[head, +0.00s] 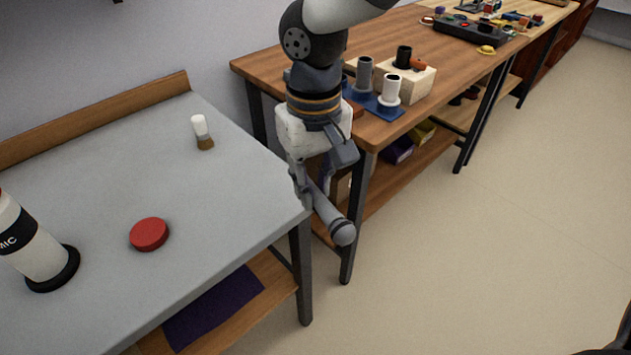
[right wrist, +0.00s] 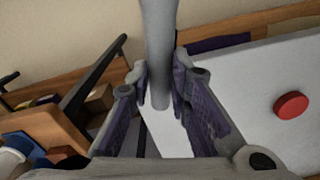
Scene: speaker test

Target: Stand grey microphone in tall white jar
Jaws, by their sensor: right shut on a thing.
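The grey microphone (head: 328,214) is in my right gripper (head: 313,186), whose fingers are shut on its handle. It hangs tilted, its rounded head low and to the right, beyond the grey table's right edge. In the right wrist view the microphone (right wrist: 159,45) runs up between the fingers (right wrist: 165,92). The tall white jar (head: 38,254) stands upright on the grey table at the far left of the head view. It has a black band with "MIC" lettering and a black base. Its top is cut off by the frame edge. My left gripper is not in view.
A wooden bench (head: 440,60) behind holds cylinders on a blue base (head: 375,106), a pale block (head: 412,82) and a dark device (head: 470,30).

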